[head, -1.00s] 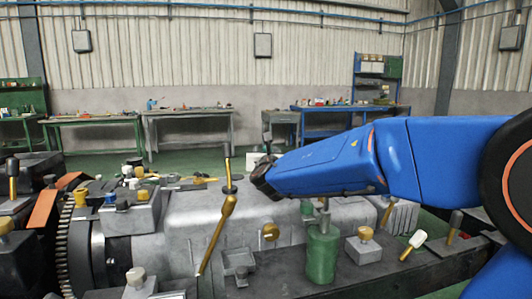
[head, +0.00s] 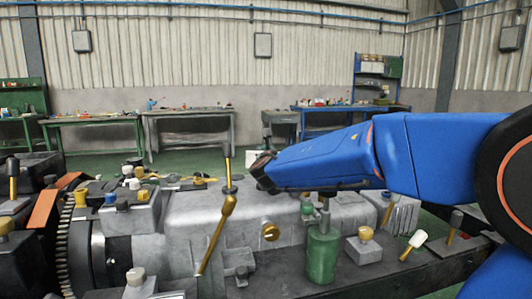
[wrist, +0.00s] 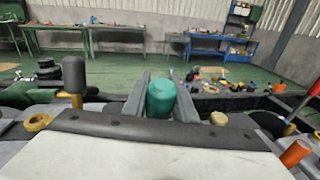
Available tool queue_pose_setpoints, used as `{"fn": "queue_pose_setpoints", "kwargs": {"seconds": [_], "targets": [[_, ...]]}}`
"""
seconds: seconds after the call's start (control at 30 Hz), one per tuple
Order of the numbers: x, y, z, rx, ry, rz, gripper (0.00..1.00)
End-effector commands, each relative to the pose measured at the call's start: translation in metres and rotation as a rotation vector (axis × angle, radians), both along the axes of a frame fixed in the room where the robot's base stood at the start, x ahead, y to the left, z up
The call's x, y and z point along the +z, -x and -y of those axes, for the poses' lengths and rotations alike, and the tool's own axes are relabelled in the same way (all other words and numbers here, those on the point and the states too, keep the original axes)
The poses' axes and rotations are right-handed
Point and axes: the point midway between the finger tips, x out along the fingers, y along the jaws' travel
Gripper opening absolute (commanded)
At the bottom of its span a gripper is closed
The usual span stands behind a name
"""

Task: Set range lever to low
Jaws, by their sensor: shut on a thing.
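My gripper (head: 259,168) reaches over the grey gearbox housing (head: 185,214) from the right. In the wrist view its two dark fingers (wrist: 160,103) stand on either side of a rounded green knob (wrist: 161,98), shut on it. The knob's lower part is hidden by the gripper body, and the head view does not show it between the fingers. No label shows whether this knob belongs to the range lever.
A green cylinder (head: 322,256) stands on the dark bench. Brass-capped blocks (head: 364,249) and a white-tipped lever (head: 416,240) stand to the right. A toothed ring (head: 63,250) is at left. Workbenches (head: 190,120) stand far back across open green floor.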

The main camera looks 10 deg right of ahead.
Motion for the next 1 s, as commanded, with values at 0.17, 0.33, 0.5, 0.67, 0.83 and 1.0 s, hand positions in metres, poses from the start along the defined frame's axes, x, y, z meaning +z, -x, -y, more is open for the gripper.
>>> {"fn": "queue_pose_setpoints", "kwargs": {"seconds": [0.17,0.33,0.5,0.67,0.83,1.0], "targets": [[-0.001,-0.008,0.000,-0.001,-0.004,-0.056,0.00],[-0.002,-0.015,0.000,0.000,-0.003,-0.117,0.00],[-0.002,-0.023,0.000,0.000,-0.004,-0.176,0.00],[-0.004,-0.030,0.000,0.000,-0.003,-0.231,0.00],[-0.006,-0.037,0.000,0.000,-0.004,-0.291,0.00],[-0.009,-0.044,0.000,0.001,-0.003,-0.351,0.00]]}}
